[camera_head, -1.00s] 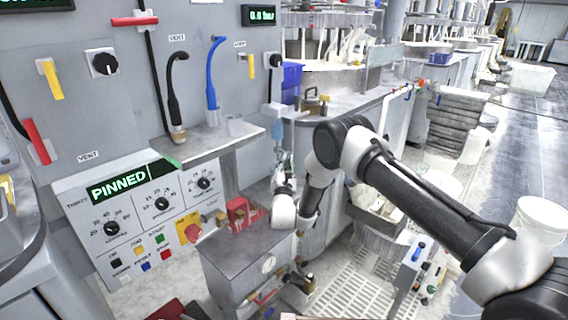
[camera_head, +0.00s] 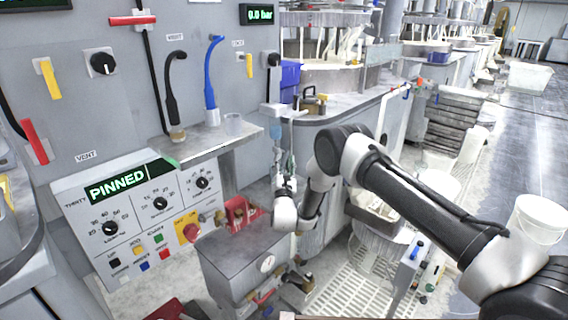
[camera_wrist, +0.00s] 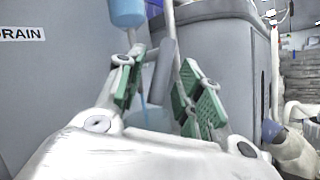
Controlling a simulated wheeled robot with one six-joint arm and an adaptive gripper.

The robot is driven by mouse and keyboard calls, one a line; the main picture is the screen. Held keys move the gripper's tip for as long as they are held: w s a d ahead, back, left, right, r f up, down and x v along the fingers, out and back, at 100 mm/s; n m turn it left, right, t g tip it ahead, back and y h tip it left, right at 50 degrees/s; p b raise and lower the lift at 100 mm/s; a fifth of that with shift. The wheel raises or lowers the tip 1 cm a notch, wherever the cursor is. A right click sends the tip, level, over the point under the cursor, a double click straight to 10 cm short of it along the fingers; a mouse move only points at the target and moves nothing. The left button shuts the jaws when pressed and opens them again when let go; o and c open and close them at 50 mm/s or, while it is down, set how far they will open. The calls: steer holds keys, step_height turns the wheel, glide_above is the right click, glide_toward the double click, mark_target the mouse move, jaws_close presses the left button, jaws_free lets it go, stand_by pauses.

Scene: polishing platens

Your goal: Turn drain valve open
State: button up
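A DRAIN label (camera_wrist: 22,34) is on the grey wall at the left of the wrist view. A slanted grey bar (camera_wrist: 163,68), possibly the drain valve's handle, stands between the green-padded fingers of my gripper (camera_wrist: 165,60). The fingers are apart, with gaps showing beside the bar; I see no clear contact. A blue cylinder (camera_wrist: 126,12) hangs above them, and a thin blue line runs down behind. The valve body is mostly hidden.
A shelf (camera_head: 215,140) with a clear cup stands left of my gripper. Below are a red block (camera_head: 238,213) and a grey box with a gauge (camera_head: 245,258). A display (camera_head: 257,14) reads about 0.0 bar. A bench (camera_head: 340,105) lies close on the right.

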steer(key=v, duration=1.2)
steer(key=shift+f, duration=0.1)
